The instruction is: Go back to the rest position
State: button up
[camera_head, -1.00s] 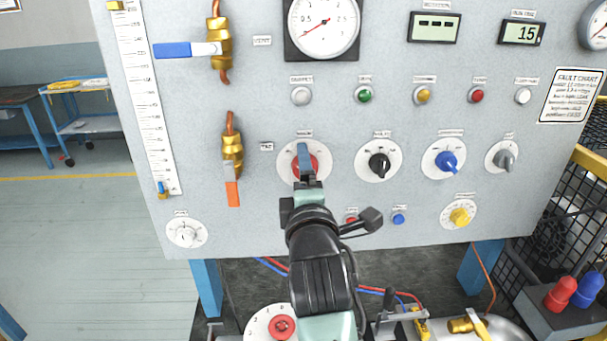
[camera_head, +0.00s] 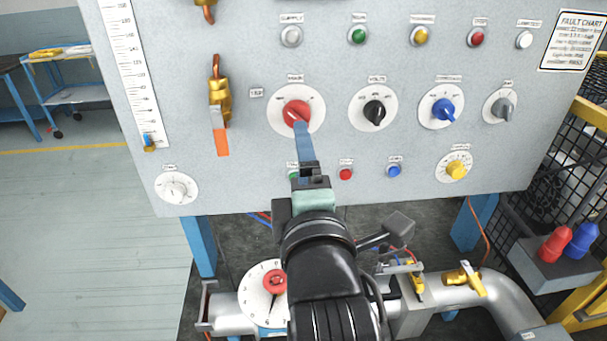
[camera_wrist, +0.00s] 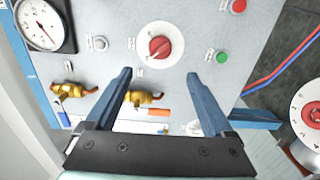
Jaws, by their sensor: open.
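My gripper (camera_head: 302,128) is in front of the grey panel (camera_head: 240,185), just below the red main knob (camera_head: 296,113) in the head view. In the wrist view my gripper (camera_wrist: 165,95) shows two blue fingers spread wide with nothing between the tips. The red knob (camera_wrist: 159,47) sits on its white dial beyond the fingertips, apart from them. My wrist hides part of the lower panel in the head view.
Black (camera_head: 374,112), blue (camera_head: 443,110) and grey (camera_head: 503,107) knobs line the panel to the right. A brass valve with an orange handle (camera_head: 221,142) is at left. Below are a pipe (camera_head: 228,312) and a white dial (camera_head: 258,297). Open floor (camera_head: 90,240) lies at left.

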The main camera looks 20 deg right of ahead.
jog(key=shift+v, duration=0.8)
